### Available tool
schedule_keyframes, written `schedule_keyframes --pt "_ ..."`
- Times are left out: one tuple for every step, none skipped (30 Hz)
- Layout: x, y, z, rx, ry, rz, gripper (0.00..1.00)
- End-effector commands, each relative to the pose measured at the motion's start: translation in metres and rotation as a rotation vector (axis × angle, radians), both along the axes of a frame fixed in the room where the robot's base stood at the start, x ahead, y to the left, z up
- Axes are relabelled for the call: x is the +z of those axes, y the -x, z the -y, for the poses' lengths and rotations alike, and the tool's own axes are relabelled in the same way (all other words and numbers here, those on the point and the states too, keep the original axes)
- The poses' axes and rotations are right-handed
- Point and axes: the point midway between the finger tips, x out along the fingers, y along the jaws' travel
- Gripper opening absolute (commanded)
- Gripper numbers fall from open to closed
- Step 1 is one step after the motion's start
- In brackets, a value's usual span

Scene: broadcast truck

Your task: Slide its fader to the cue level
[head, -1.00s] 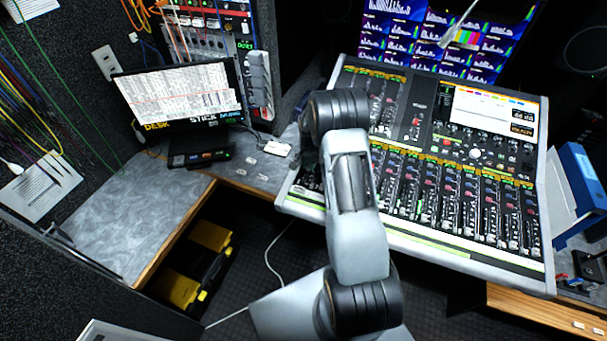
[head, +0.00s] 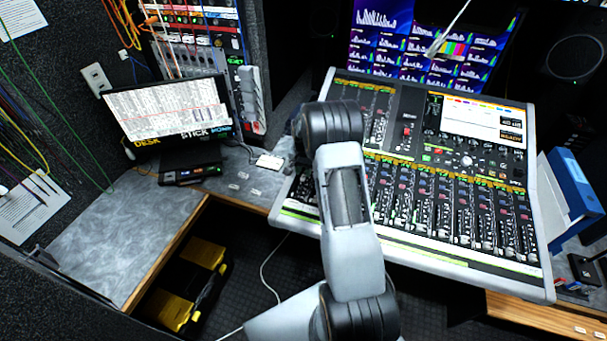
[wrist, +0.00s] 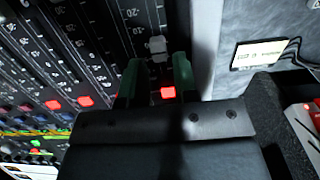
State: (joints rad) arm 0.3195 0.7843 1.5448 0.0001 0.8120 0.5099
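The mixing console (head: 535,180) stands at centre right in the head view, with rows of channel strips. In the wrist view, a grey fader cap (wrist: 157,45) sits in its slot at the console's edge, beside a printed scale with marks such as -20. My gripper (wrist: 156,72) has two green fingers, one on each side of the fader's line, with a gap between them. The cap is at about the level of the fingertips; I cannot tell whether either finger touches it. A red lit button (wrist: 168,92) shows between the fingers. In the head view my arm hides the gripper and this fader.
A small white box (wrist: 258,54) with cables lies on the grey desk beside the console; it also shows in the head view (head: 269,161). A monitor (head: 170,110) stands at the left. A blue binder (head: 575,183) stands at the right. A yellow-and-black case (head: 190,285) lies below the desk.

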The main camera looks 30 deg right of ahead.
Motion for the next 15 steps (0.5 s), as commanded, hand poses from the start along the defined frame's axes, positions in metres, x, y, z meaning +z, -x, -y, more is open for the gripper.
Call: schedule_keyframes --pt "0.010 -0.001 -0.001 0.001 0.002 0.004 0.28" --pt "0.016 -0.001 -0.001 0.001 0.002 0.006 0.28" --pt "0.024 -0.001 -0.001 0.002 0.002 0.006 0.28" --pt "0.031 -0.001 -0.001 0.002 0.002 0.006 0.28" --pt "0.037 -0.001 -0.001 0.002 0.002 0.006 0.28" --pt "0.045 -0.001 -0.001 0.002 0.002 0.006 0.28" --pt "0.052 -0.001 -0.001 0.001 0.002 0.004 0.28" --pt "0.058 -0.001 -0.001 0.002 0.002 0.006 0.28" --pt "0.065 0.000 -0.001 0.001 0.001 0.004 0.28" --pt "0.071 -0.001 -0.001 0.001 0.001 0.005 0.28" --pt "0.076 -0.001 -0.001 0.001 0.001 0.004 0.28" --pt "0.083 -0.001 -0.001 0.001 0.002 0.004 0.28" --pt "0.088 -0.001 -0.001 0.002 0.001 0.004 0.28" --pt "0.092 -0.001 -0.001 0.001 0.002 0.004 0.28" --pt "0.097 0.000 -0.001 0.001 0.001 0.002 0.28"
